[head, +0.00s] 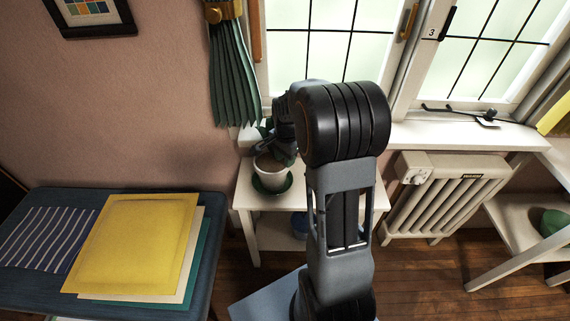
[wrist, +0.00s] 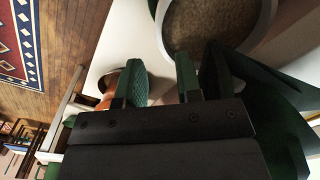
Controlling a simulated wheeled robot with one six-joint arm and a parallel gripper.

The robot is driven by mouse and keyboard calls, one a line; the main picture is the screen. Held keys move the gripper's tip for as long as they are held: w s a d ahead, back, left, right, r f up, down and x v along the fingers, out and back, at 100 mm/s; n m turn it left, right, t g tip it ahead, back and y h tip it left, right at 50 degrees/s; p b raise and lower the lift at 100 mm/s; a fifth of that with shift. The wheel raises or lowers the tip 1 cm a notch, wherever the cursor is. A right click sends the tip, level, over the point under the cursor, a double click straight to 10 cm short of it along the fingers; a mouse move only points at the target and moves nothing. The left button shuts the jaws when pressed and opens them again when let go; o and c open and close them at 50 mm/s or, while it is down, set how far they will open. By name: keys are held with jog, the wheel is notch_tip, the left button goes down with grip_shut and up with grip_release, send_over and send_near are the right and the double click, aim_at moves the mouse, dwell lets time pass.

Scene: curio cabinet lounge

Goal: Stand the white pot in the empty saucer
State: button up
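The white pot (head: 270,178) holds brown soil and stands upright on the small white table. A green saucer (head: 270,190) shows around its base, and the pot appears to rest in it. In the wrist view the pot's pale rim (wrist: 167,42) and soil are at the top right. My gripper (head: 284,150) is just behind and above the pot in the head view, partly hidden by my arm. In the wrist view its two green-padded fingers (wrist: 159,75) are apart with no object clearly held between them. The pot lies beyond the right finger; whether they touch is unclear.
The small white table (head: 244,200) stands under the window. A terracotta-coloured object (wrist: 104,92) shows beside the left finger. A radiator (head: 450,195) stands right of the table, a blue bench (head: 205,270) with folders to the left.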

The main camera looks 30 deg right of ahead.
notch_tip(320, 180, up, 7)
jog(key=s+a+r+n+t, duration=0.2)
jog(key=s+a+n, duration=1)
jog(key=s+n, duration=0.2)
jog(key=shift+s+n+t+p, duration=0.3)
jog(key=shift+s+n+p, duration=0.1)
jog(key=shift+s, duration=0.4)
